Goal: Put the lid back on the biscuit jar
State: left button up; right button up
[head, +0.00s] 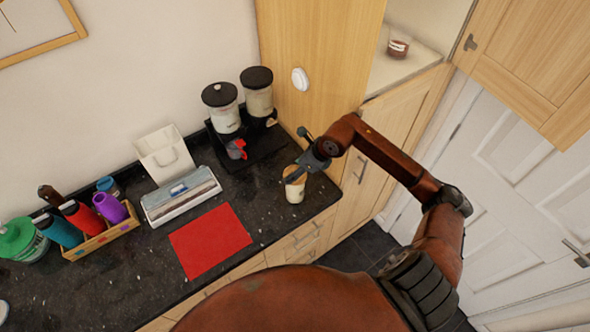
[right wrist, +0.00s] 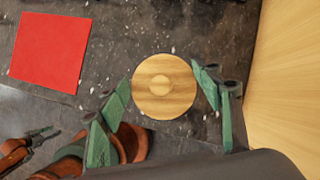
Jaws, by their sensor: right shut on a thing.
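The wooden lid (right wrist: 165,87) is round and pale with a small knob, and it sits between the green fingers of my right gripper (right wrist: 168,92). In the head view my right gripper (head: 299,173) is shut on the lid at the top of the biscuit jar (head: 295,192). The jar is pale and upright near the counter's right front part. In the right wrist view the lid hides the jar. I cannot tell whether the lid is seated on the rim or just above it. My left gripper (right wrist: 42,133) shows small at the lower left of the right wrist view, its jaws unclear.
A red mat (head: 210,241) lies on the dark granite counter (head: 120,270), left of the jar. Two black-lidded dispensers (head: 222,108) stand behind. A white and blue box (head: 181,196) and a bottle rack (head: 102,236) are further left. A wooden cabinet side (head: 315,75) rises behind the jar.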

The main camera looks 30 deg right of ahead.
jog(key=shift+f+b, duration=0.2)
jog(key=shift+b, duration=0.7)
dwell(1.5)
dwell(0.4)
jog(key=o, duration=1.2)
jog(key=o, duration=0.5)
jog(key=shift+r, duration=0.15)
jog(key=shift+r+p, duration=1.5)
jog(key=shift+r, duration=1.85)
